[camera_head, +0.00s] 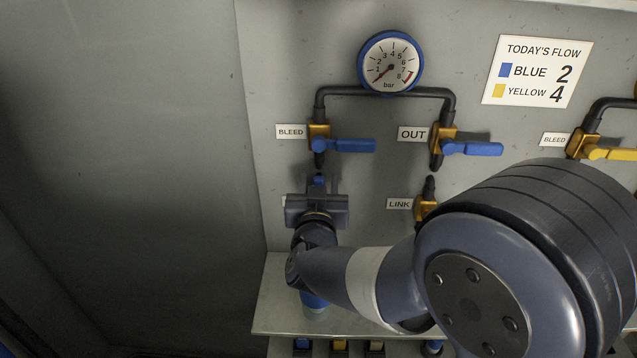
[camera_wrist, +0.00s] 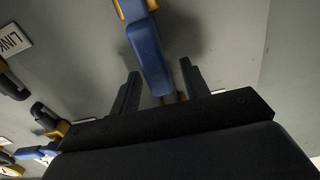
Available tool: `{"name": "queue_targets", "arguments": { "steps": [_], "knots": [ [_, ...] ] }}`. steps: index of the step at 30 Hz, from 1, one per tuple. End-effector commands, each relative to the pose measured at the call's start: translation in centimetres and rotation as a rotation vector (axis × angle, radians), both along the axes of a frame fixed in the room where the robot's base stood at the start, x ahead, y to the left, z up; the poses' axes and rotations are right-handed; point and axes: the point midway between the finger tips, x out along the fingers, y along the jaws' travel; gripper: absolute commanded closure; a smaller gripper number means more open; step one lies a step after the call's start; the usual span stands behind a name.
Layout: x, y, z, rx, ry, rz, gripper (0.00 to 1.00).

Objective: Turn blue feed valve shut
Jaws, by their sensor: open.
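The blue feed valve shows in the wrist view as a blue lever (camera_wrist: 148,55) on a brass body (camera_wrist: 130,9) cut by the top edge. My gripper (camera_wrist: 160,78) is open, its two dark fingers on either side of the lever's free end. I cannot tell whether either finger touches it. In the head view my gripper (camera_head: 318,196) is left of the LINK label and hides most of this valve; a small blue tip (camera_head: 319,180) shows just above it. The lever points up toward the bleed valve there. The feed label is hidden.
Above are the blue BLEED lever (camera_head: 345,145) and blue OUT lever (camera_head: 472,148), both sideways. The LINK valve (camera_head: 426,208) is to the right, partly behind my arm. A gauge (camera_head: 390,63) reads near zero. A sign (camera_head: 537,72) says blue 2, yellow 4. A ledge (camera_head: 275,318) lies below.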

Motion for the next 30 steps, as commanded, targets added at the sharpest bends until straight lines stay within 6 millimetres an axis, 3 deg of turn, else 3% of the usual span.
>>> {"name": "queue_targets", "arguments": {
  "steps": [11,26,30],
  "knots": [
    [0.54,-0.01,-0.04,0.0,0.001,0.001,0.57],
    [0.51,-0.01,-0.03,0.0,0.001,0.001,0.98],
    [0.51,-0.01,-0.03,0.0,0.001,0.001,1.0]
  ]
}}
